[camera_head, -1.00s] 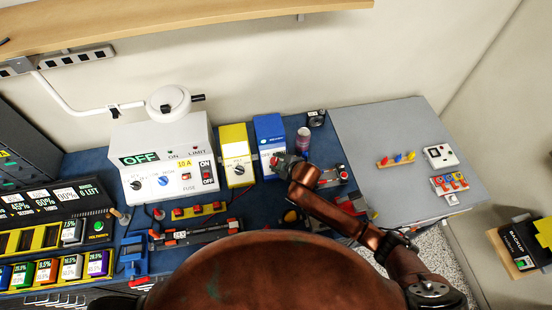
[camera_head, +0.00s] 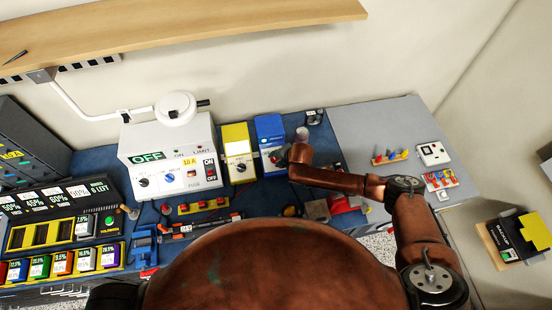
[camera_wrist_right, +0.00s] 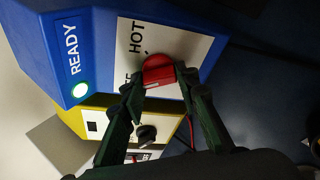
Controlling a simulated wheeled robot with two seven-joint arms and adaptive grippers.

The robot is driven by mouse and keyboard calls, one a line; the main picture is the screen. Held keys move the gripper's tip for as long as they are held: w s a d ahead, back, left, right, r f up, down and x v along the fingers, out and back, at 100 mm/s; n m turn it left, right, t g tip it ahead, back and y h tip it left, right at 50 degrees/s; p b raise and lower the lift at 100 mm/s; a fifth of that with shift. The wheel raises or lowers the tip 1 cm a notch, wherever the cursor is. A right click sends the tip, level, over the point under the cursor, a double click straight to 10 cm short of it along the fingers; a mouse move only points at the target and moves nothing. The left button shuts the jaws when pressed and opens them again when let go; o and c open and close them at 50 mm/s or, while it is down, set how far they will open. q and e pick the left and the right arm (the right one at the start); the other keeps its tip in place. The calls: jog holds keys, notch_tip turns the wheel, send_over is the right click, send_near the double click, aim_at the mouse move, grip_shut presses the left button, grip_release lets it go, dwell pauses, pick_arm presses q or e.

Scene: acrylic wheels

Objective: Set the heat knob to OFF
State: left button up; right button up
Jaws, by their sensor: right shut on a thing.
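The heat knob (camera_wrist_right: 157,70) is red and round and sits on the white panel of a blue box (camera_head: 270,132). In the right wrist view, HOT is printed above it and a second label is partly hidden by a finger. The blue box (camera_wrist_right: 62,45) also reads READY beside a lit green lamp. My right gripper (camera_wrist_right: 157,80) is shut on the knob, one finger on each side. In the head view, the right gripper (camera_head: 281,156) is at the box's front, hiding the knob. I cannot tell the exact pointer direction. My left gripper is not in view.
A yellow box (camera_head: 237,145) with a black knob stands left of the blue box. A white OFF-labelled unit (camera_head: 170,160) is further left. A small cylinder (camera_head: 302,133) stands just right of the blue box. A grey board (camera_head: 385,125) lies at right, partly clear.

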jog(key=shift+a+n+g+h, duration=0.1)
jog(key=shift+n+g+h, duration=0.25)
jog(key=shift+n, duration=1.15)
jog(key=shift+s, duration=0.1)
jog(key=o, duration=1.1)
jog(key=shift+o, duration=0.2)
jog(key=shift+r, duration=0.1)
jog(key=v, duration=1.1)
jog(key=shift+s+r, duration=0.15)
jog(key=shift+r, duration=0.2)
